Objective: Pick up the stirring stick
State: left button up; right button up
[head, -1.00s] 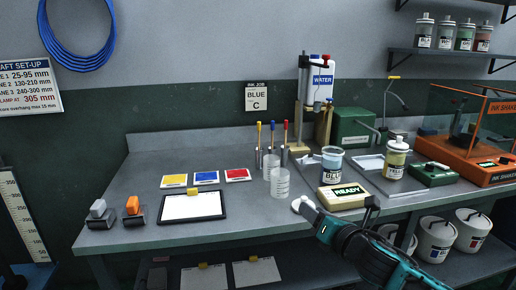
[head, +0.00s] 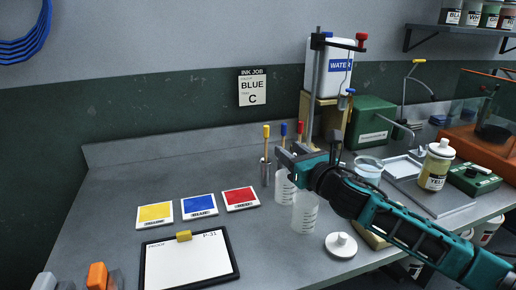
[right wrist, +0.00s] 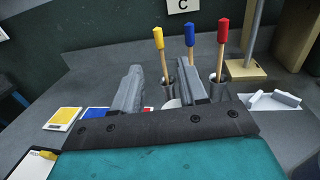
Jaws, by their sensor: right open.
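Three stirring sticks with wooden shafts stand upright at the back of the bench: a yellow-tipped one (head: 266,132), a blue-tipped one (head: 284,130) and a red-tipped one (head: 299,129). The yellow one stands in a metal holder (head: 265,172). In the right wrist view the yellow (right wrist: 159,40), blue (right wrist: 190,38) and red (right wrist: 222,35) tips rise beyond the fingers. My right gripper (head: 286,154) is open and empty, just in front of the sticks. Its fingers (right wrist: 160,88) point towards the yellow and blue sticks. The gripper hides the lower blue and red sticks in the head view. My left gripper is not in view.
Clear graduated cups (head: 305,212) stand below my right arm. A white round lid (head: 341,245) lies near the front. Yellow, blue and red cards (head: 200,207) and a proof clipboard (head: 190,262) lie left. A water container (head: 341,62) on a stand is behind. The bench's back left is clear.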

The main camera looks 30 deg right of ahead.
aim_at(268, 132)
jog(key=w, duration=0.7)
jog(key=shift+d+r, duration=0.1)
jog(key=shift+d, duration=0.15)
jog(key=shift+w+d+r, duration=0.15)
jog(key=shift+w, duration=2.55)
grip_shut()
